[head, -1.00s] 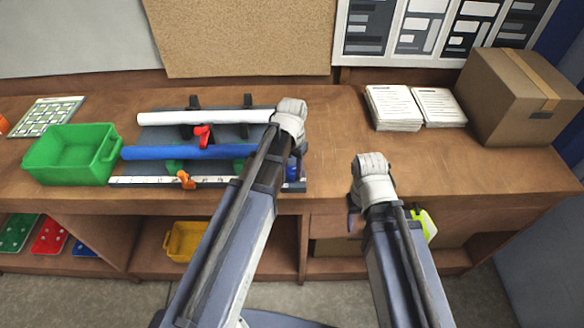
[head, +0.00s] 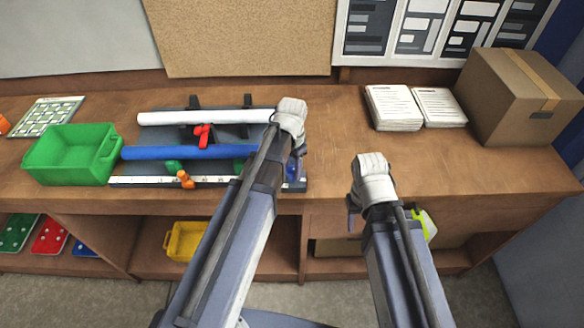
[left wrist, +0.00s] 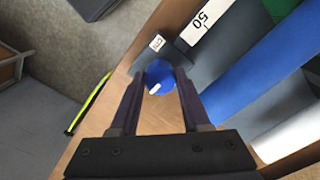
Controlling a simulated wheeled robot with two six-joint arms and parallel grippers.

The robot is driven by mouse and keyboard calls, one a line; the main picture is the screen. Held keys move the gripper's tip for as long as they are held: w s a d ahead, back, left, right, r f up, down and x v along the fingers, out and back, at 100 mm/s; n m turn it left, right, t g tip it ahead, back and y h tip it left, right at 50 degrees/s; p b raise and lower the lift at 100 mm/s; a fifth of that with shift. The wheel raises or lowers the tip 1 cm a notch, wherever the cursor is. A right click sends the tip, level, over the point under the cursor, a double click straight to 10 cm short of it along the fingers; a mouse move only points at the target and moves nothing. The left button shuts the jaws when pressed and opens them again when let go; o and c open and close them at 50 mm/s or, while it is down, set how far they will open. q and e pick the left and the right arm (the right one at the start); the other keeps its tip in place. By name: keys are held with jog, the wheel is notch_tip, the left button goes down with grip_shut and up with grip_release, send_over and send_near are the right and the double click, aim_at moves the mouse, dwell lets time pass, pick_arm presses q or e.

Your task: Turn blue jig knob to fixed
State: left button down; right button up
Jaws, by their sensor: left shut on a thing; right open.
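The blue knob (head: 293,172) is at the right front end of the dark jig board (head: 228,132) on the workbench, partly hidden by my left gripper in the head view. In the left wrist view the knob (left wrist: 160,75) is round, with a white mark on its lower left edge. My left gripper (left wrist: 158,78) has its two dark fingers on either side of the knob, shut on it. My right gripper (head: 353,212) is open and empty at the bench's front edge.
The jig carries a white tube (head: 205,118), a blue tube (head: 190,152), a red clamp (head: 203,135) and an orange clamp (head: 185,180). A green bin (head: 73,155) stands left. Papers (head: 393,107) and a cardboard box (head: 520,95) are right. The bench between is clear.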

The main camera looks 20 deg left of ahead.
aim_at(292, 170)
pick_arm(q)
jog(key=shift+c, duration=1.8)
grip_release()
jog(key=shift+r, duration=0.15)
notch_tip(292, 170, up, 8)
jog(key=p, duration=0.8)
jog(key=shift+f, duration=0.2)
jog(key=shift+s, duration=0.1)
